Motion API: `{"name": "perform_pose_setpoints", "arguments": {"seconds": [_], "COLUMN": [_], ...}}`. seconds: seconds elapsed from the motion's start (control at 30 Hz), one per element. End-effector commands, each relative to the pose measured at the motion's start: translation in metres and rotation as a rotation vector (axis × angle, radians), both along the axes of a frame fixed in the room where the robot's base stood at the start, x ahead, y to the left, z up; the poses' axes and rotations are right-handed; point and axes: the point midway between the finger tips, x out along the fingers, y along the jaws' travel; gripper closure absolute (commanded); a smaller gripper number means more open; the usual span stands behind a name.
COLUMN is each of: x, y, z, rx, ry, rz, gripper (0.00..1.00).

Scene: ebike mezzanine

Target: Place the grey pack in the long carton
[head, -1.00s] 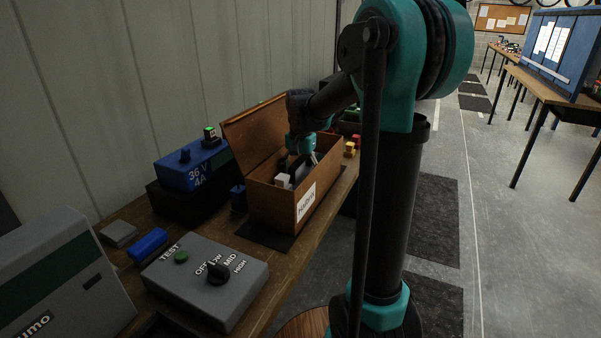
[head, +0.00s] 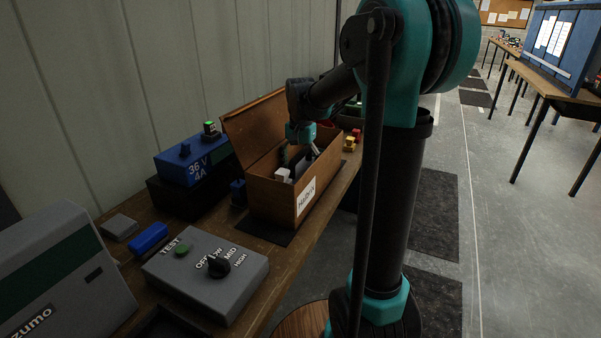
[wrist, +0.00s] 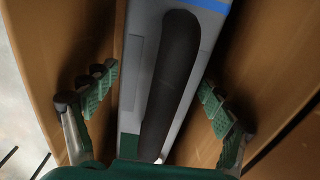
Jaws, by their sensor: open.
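The long carton (head: 270,197) is a brown open-topped box with a white label on its near side and its lid raised at the back. The grey pack (wrist: 140,65) stands inside it, with a black handle along its top, a blue band at one end and dark green at the other. In the head view it is mostly hidden by the carton wall and my wrist. My gripper (wrist: 160,95) is open inside the carton mouth, one finger either side of the pack, with visible gaps to it. It shows in the head view (head: 301,152) above the carton.
A blue 36 V power unit (head: 185,168) stands left of the carton. A grey switch box (head: 195,290), a blue block (head: 148,237) and a small grey box (head: 119,227) lie in front. Small coloured blocks (head: 350,142) sit beyond the carton.

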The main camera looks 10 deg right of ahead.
Motion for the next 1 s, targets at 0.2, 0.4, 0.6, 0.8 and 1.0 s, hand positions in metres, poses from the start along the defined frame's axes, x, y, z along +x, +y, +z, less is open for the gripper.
{"name": "perform_pose_setpoints", "arguments": {"seconds": [0.2,0.4,0.6,0.8,1.0], "x": [0.0,0.0,0.0,0.0,0.0], "y": [0.0,0.0,0.0,0.0,0.0], "z": [0.043,0.081,0.102,0.107,0.107], "rx": [0.0,0.0,0.0,0.0,0.0], "ry": [0.0,0.0,0.0,0.0,0.0], "rz": [0.0,0.0,0.0,0.0,0.0], "gripper": [0.16,0.16,0.16,0.16,0.16]}}
